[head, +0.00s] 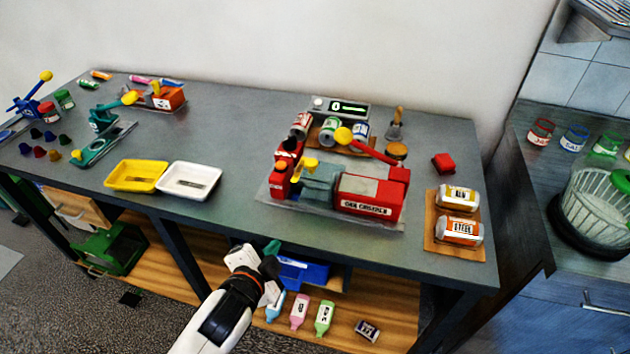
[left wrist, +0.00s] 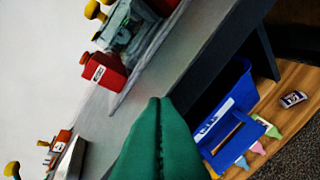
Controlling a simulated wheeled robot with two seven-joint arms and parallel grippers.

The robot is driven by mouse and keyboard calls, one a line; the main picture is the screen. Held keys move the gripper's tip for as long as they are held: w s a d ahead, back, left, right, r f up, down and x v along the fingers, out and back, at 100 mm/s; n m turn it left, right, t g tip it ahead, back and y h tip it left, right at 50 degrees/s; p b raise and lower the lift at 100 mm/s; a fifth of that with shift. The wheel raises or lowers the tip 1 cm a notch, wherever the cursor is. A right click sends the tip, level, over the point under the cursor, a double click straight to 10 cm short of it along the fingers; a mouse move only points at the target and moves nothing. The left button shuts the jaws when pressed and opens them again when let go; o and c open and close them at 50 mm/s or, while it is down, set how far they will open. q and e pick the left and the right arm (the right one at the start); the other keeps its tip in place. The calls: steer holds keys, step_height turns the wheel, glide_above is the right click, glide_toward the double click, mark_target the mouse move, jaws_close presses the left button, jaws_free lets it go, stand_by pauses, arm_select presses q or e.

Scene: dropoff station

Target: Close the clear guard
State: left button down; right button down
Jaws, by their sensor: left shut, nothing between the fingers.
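The red can crusher (head: 368,196) stands on a grey base plate on the table. A pale, see-through panel, which looks like the clear guard (head: 320,176), is at its middle between the red parts; I cannot tell its exact angle. A yellow knob (head: 310,163) shows by it. The crusher also shows tilted at the top of the left wrist view (left wrist: 104,71). My left gripper (head: 273,247) is in front of the table's front edge, below and apart from the crusher. Its green fingers (left wrist: 158,101) are shut and empty. My right gripper is not in view.
A yellow tray (head: 136,176) and a white tray (head: 189,181) lie left of the crusher. Two cans (head: 459,231) rest on a wooden board at right. A blue bin (head: 303,272) and several bottles stand on the lower shelf. The table's front edge is close to my left gripper.

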mark_target(309, 166)
arm_select(q)
steer(key=w+d+r+m+t+h, duration=0.1)
steer(key=d+r+m+t+h, duration=0.3)
steer(key=d+r+m, duration=0.5)
steer(key=shift+n+g+h, duration=0.4)
steer(key=shift+n+g, duration=0.1)
steer(key=shift+g, duration=0.2)
steer(key=w, duration=0.5)
steer(key=w+p, duration=0.1)
steer(key=w, duration=0.4)
steer(key=shift+w+d, duration=0.2)
steer(key=shift+w, duration=0.2)
steer(key=shift+w+a, duration=0.25)
steer(key=shift+a, duration=0.05)
steer(key=shift+w+a+p, duration=0.2)
steer(key=shift+a+p, duration=0.15)
steer(key=shift+a, duration=0.3)
steer(key=shift+w+a+p, duration=0.15)
steer(key=shift+a+p, duration=0.2)
steer(key=shift+a, duration=0.25)
